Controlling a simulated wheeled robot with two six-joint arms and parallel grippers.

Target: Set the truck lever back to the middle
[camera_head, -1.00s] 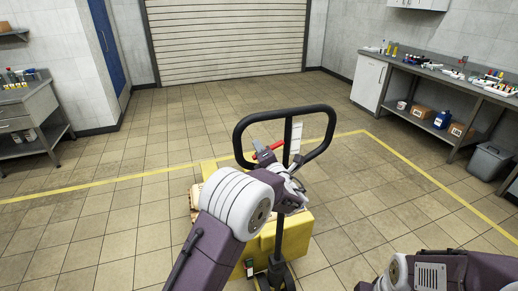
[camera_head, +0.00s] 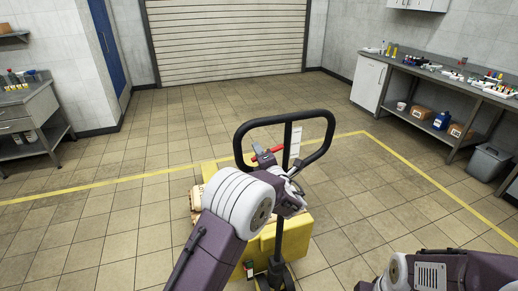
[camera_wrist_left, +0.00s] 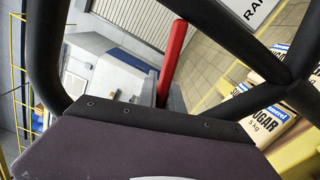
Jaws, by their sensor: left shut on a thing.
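The red truck lever (camera_head: 277,149) sits inside the black loop handle (camera_head: 240,135) of the yellow pallet truck (camera_head: 321,224). My left gripper (camera_head: 262,148) reaches into the loop and is shut on the lever. In the left wrist view the red lever (camera_wrist_left: 173,60) stands up between the black bars of the handle (camera_wrist_left: 45,50), and its lower end meets my gripper. The exact contact is partly hidden by my wrist. Of my right arm only links show at the bottom right; its gripper is out of the picture.
Sugar sacks (camera_wrist_left: 265,120) lie on the truck below the handle. A yellow floor line (camera_head: 130,178) runs behind the truck. A workbench (camera_head: 440,75) with boxes and a grey bin (camera_head: 488,162) stands right, a grey cabinet (camera_head: 22,118) left. The floor ahead of the shutter is clear.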

